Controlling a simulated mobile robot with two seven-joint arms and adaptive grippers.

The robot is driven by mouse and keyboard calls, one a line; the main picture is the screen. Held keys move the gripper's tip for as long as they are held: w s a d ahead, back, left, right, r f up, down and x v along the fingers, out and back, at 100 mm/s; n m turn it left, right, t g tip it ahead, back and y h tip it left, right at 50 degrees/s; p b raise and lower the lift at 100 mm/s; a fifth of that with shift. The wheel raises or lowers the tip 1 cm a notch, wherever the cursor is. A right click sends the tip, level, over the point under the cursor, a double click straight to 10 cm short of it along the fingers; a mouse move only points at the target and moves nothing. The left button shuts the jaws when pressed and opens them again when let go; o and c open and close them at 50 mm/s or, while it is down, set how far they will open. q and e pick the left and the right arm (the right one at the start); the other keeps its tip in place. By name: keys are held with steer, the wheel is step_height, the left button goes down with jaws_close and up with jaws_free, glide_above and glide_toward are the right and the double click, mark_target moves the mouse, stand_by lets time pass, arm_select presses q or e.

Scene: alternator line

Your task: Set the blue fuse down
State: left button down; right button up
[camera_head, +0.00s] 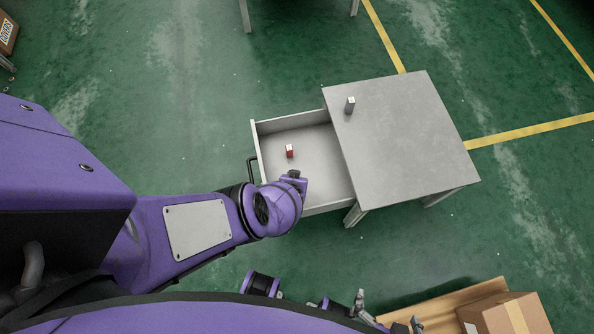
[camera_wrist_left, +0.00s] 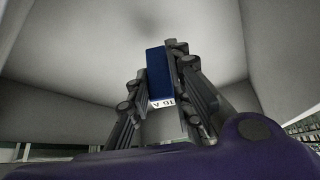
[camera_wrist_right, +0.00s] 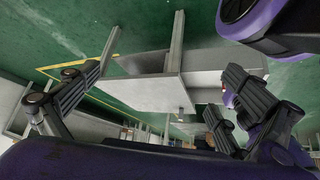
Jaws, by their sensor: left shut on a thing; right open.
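The blue fuse (camera_wrist_left: 157,72) shows in the left wrist view as a dark blue block with a white lettered end. My left gripper (camera_wrist_left: 160,84) is shut on it, one finger on each side. Pale grey drawer surfaces surround it there; I cannot tell whether the fuse touches the drawer floor. In the head view my left wrist is over the front of the open drawer (camera_head: 292,122) and hides the fuse. A red-and-white fuse (camera_head: 290,151) lies in the drawer. My right gripper (camera_head: 387,315) is open and empty, low in the head view.
The grey cabinet top (camera_head: 400,135) is right of the drawer, with a small grey block (camera_head: 350,105) standing near its left edge. A cardboard box (camera_head: 503,315) sits on a wooden pallet (camera_head: 435,309) at the lower right. The drawer's middle and right side look clear.

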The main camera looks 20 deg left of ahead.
arm_select(q)
steer(key=shift+s+d+f+b, duration=0.1)
steer(key=shift+s+f+b, duration=0.1)
steer(key=shift+f+b, duration=0.65)
steer(key=shift+w+f+p, duration=0.1)
steer(key=shift+p, duration=0.3)
steer(key=shift+f+b, duration=0.3)
steer(key=c, duration=1.6)
jaws_free()
arm_select(e)
steer(key=shift+s+a+f, duration=0.1)
steer(key=shift+s+f, duration=0.05)
steer(key=shift+f, duration=0.35)
steer(key=shift+s+a+f, duration=0.1)
steer(key=shift+f, duration=0.4)
arm_select(q)
steer(key=shift+r, duration=0.15)
